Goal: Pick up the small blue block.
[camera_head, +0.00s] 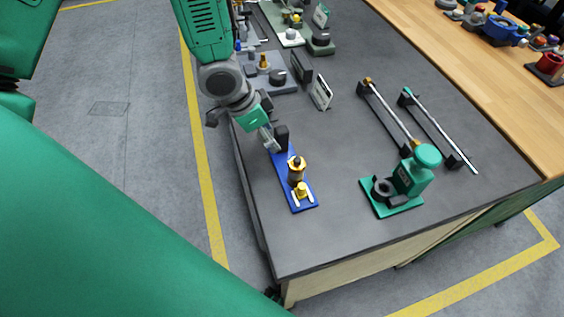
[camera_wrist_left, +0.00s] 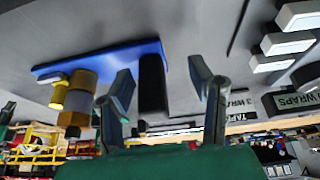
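A long blue base plate (camera_head: 282,172) lies on the dark table top near its left edge. It bears a black upright block (camera_head: 282,138) at its far end and brass fittings (camera_head: 297,170) at its near end. My left gripper (camera_head: 272,139) is at the black block's end of the plate. In the left wrist view the gripper (camera_wrist_left: 163,78) is open, its two fingers apart. The black block (camera_wrist_left: 152,82) shows between the fingers, closer to the left one; contact cannot be told. The blue plate (camera_wrist_left: 105,61) shows behind. I cannot make out a separate small blue block for certain. My right gripper is not in view.
A green device (camera_head: 415,175) stands to the right on the table. Two rods on black holders (camera_head: 390,112) lie beyond it. Small dark label stands (camera_head: 320,92) and a grey fixture (camera_head: 268,78) are farther back. The table middle is clear.

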